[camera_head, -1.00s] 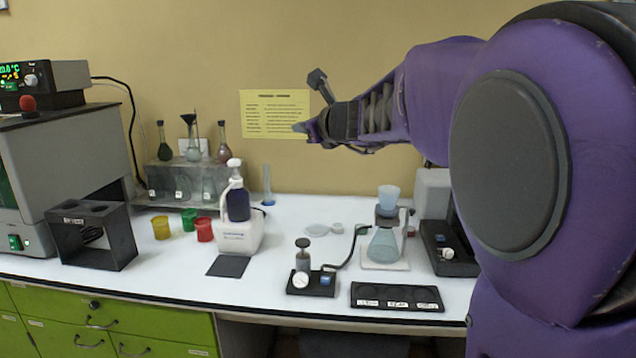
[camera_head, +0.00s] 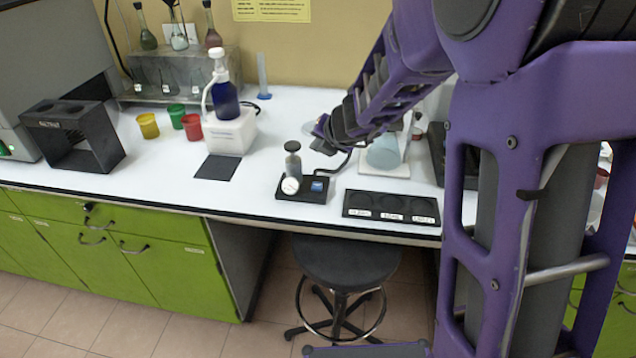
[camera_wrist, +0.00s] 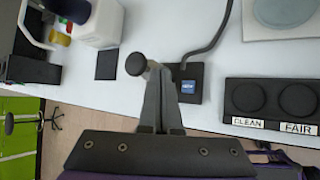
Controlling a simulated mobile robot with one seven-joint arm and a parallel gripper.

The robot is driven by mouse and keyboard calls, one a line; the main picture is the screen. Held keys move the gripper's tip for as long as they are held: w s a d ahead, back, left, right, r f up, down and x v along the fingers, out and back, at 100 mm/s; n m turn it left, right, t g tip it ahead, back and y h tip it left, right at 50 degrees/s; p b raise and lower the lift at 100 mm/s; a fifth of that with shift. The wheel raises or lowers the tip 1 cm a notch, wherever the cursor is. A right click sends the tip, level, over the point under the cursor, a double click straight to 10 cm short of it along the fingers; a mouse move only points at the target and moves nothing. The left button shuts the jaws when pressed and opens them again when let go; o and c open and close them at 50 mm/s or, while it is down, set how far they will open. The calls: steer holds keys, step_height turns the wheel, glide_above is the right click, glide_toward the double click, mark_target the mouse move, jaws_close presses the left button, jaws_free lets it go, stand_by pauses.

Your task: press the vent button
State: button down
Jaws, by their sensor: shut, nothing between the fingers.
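The blue vent button (camera_head: 317,186) sits on a small black base (camera_head: 292,196), right of an upright hand pump (camera_head: 293,160) and a round white gauge (camera_head: 290,186). In the wrist view the button (camera_wrist: 187,87) lies just right of my fingers, uncovered, with a short white label on it. My gripper (camera_head: 321,126) is shut and empty, behind and above the base in the head view. In the wrist view my gripper (camera_wrist: 156,72) points down beside the pump's black knob (camera_wrist: 136,64) and hides the pump body and gauge. I cannot tell whether they touch.
A black hose (camera_wrist: 209,45) runs from the base to the flask (camera_head: 384,150). A labelled black tray (camera_head: 391,207) lies right of the base, and a dark mat (camera_head: 217,167) and dispenser bottle (camera_head: 225,98) stand left. A stool (camera_head: 347,262) is below the counter.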

mark_target(318, 188)
step_height(318, 188, down, 9)
steer(key=b, duration=0.8)
steer(key=shift+w+r+b, duration=0.1)
steer(key=shift+r+b, duration=0.1)
steer(key=shift+b, duration=0.15)
steer(key=shift+f, duration=0.1)
stand_by(1.3)
steer(key=shift+f+b, duration=0.4)
steer(key=shift+f, duration=0.45)
stand_by(0.8)
steer(key=shift+r+p, duration=0.9)
steer(key=shift+p, duration=0.05)
